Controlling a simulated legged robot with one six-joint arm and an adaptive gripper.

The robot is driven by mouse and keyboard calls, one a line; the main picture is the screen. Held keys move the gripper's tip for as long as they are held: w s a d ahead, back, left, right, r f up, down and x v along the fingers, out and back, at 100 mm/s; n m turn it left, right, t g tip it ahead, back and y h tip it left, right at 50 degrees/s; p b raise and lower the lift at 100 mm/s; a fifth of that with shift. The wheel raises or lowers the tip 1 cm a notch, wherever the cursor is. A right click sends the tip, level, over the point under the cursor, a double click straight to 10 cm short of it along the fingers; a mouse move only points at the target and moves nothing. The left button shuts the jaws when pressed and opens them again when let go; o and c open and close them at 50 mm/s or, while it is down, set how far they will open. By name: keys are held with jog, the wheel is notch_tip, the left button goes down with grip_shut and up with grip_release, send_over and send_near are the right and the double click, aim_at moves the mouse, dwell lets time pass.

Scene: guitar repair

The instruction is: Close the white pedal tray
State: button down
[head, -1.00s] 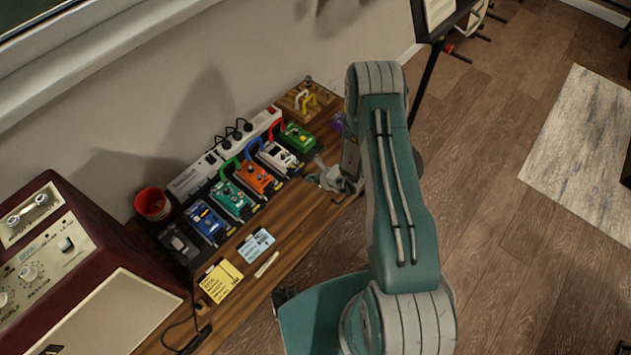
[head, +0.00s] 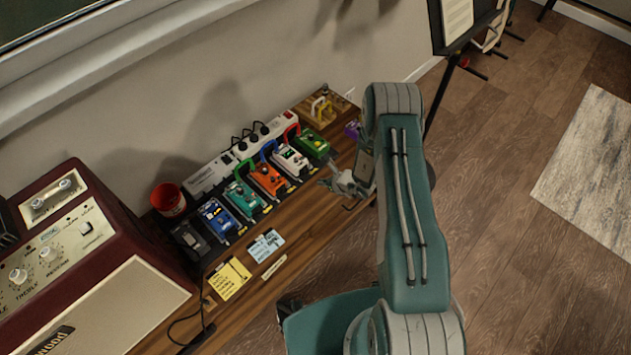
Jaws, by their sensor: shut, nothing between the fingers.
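The white pedal (head: 290,160) sits in the pedal row on the wooden bench, between the orange pedal (head: 268,180) and the green pedal (head: 312,144). A dark tray edge shows at its front, but it is too small to tell how far the tray stands out. My gripper (head: 325,184) is shut and empty. It is at the bench's front side, to the right of and a little below the white pedal in the picture. I cannot tell whether it touches the tray.
Teal (head: 242,197) and blue (head: 219,216) pedals stand left of the orange one. A power strip (head: 208,175) and red cup (head: 168,199) are behind. Yellow notes (head: 230,279) lie in front. An amplifier (head: 85,235) fills the left. A music stand (head: 455,30) stands beyond my arm.

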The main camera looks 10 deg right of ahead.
jog(key=v, duration=0.9)
jog(key=shift+s+r, duration=0.15)
jog(key=shift+r, duration=0.2)
jog(key=s+a+r+n+g+y, duration=0.1)
jog(key=a+r+n, duration=0.3)
jog(key=r, duration=0.5)
jog(key=s+a+r+n+g, duration=0.1)
jog(key=s+a+r+n, duration=0.1)
jog(key=r+n, duration=0.5)
jog(key=s+a+r+n+g+y, duration=0.1)
jog(key=a+r+n, duration=0.2)
jog(key=r, duration=0.8)
jog(key=s+d+r+n+h, duration=0.2)
jog(key=s+r+n+h, duration=0.2)
jog(key=s+r+n, duration=0.3)
jog(key=s+d+r+n+t+h, duration=0.1)
jog(key=s+d+r+n+h, duration=0.2)
jog(key=s+r+n, duration=0.4)
jog(key=s+r+h, duration=0.1)
jog(key=s+r, duration=0.1)
jog(key=s, duration=0.4)
jog(key=shift+s+r, duration=0.15)
jog(key=shift+s, duration=0.15)
